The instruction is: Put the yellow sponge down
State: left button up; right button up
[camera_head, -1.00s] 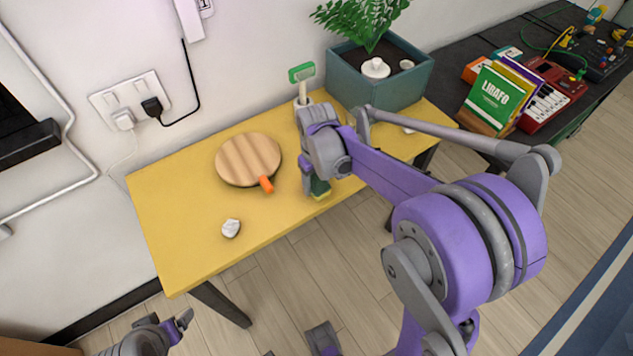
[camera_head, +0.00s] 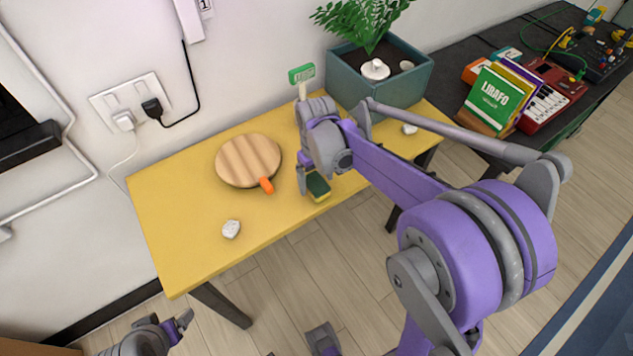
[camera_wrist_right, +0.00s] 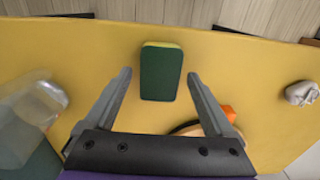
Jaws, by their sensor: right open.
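The yellow sponge (camera_head: 318,187) with a dark green top lies on the yellow table (camera_head: 190,250), near its front edge. In the right wrist view the sponge (camera_wrist_right: 161,72) lies flat, green side up, with a thin yellow rim. My right gripper (camera_wrist_right: 158,85) is open, and its fingers stand apart on either side of the sponge's near end without touching it. In the head view the right gripper (camera_head: 315,182) is partly hidden by its own arm. My left gripper (camera_head: 182,325) is low at the bottom left, away from the table; its jaw opening does not show clearly.
A round wooden board (camera_head: 248,160) and an orange-handled item (camera_head: 266,185) lie left of the sponge. A white stone-like lump (camera_head: 231,229) sits near the front. A teal planter (camera_head: 385,85) stands at the back right. The table's front left is clear.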

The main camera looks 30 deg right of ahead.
aim_at(317, 184)
notch_tip(317, 184, up, 10)
jog(key=s+a+f+t, duration=0.2)
jog(key=s+a+f, duration=0.1)
jog(key=s, duration=0.5)
jog(key=s+a+f+t, duration=0.3)
jog(key=s+a+f, duration=0.1)
jog(key=s, duration=0.4)
jog(key=shift+s+m+p, duration=0.35)
jog(key=shift+m+p, duration=0.05)
jog(key=shift+p, duration=0.05)
jog(key=r+p, duration=0.2)
jog(key=w+r+p, duration=0.1)
jog(key=r+p, duration=0.1)
jog(key=shift+d+r, duration=0.1)
jog(key=shift+r, duration=0.2)
